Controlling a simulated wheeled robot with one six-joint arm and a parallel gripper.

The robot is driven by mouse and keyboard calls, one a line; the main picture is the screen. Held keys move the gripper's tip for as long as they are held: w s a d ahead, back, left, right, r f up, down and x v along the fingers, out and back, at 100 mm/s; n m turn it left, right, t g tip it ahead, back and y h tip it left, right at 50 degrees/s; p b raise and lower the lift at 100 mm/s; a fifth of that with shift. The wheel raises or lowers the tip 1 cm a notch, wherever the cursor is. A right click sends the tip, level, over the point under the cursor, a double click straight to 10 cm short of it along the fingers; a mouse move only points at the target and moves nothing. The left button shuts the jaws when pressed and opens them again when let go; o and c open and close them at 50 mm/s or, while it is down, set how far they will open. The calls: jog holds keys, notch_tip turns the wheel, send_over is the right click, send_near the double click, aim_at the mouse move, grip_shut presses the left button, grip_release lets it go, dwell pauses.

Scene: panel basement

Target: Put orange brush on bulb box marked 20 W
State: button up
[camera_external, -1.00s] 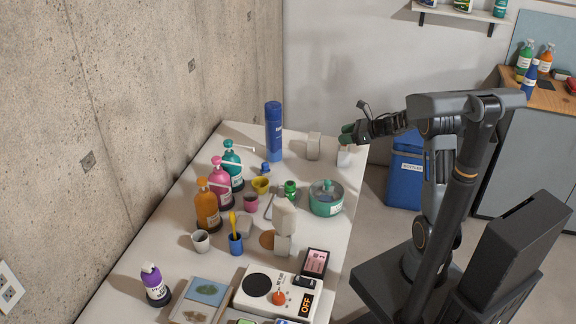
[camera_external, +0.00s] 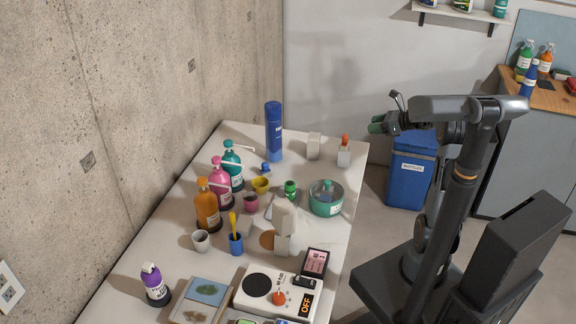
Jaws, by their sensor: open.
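A small orange object (camera_external: 345,139), which looks like the orange brush, rests upright on top of a small pale box (camera_external: 344,157) at the far right corner of the table. The box's marking is too small to read. Other pale boxes stand at the back (camera_external: 314,146) and mid-table (camera_external: 284,216), their markings also unreadable. My gripper (camera_external: 378,125) is open and empty, to the right of the orange object and apart from it, beyond the table's right edge.
A tall blue can (camera_external: 274,132) stands at the back. Pump bottles (camera_external: 207,206) line the left, with a green pot (camera_external: 326,200) near the right edge. A blue bin (camera_external: 411,172) stands on the floor at right.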

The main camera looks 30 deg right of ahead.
notch_tip(320, 180, up, 5)
jog(key=w+m+t+h, duration=0.2)
jog(key=m+t+h, duration=0.35)
jog(key=m, duration=0.95)
jog(key=s+a+f+m+g+h, duration=0.1)
jog(key=s+a+f+m+g, duration=0.2)
jog(key=s+m, duration=0.4)
jog(key=s+a+f+m+g+h, duration=0.1)
jog(key=s+a+f+m+g, duration=0.3)
jog(key=s+m, duration=0.3)
jog(key=s+a+f+m+g+h, duration=0.1)
jog(key=s+a+f+m+g, duration=0.2)
jog(key=m, duration=1.1)
jog(key=s+a+g, duration=0.2)
jog(key=s+g, duration=0.1)
jog(key=s, duration=0.2)
jog(key=shift+f, duration=0.4)
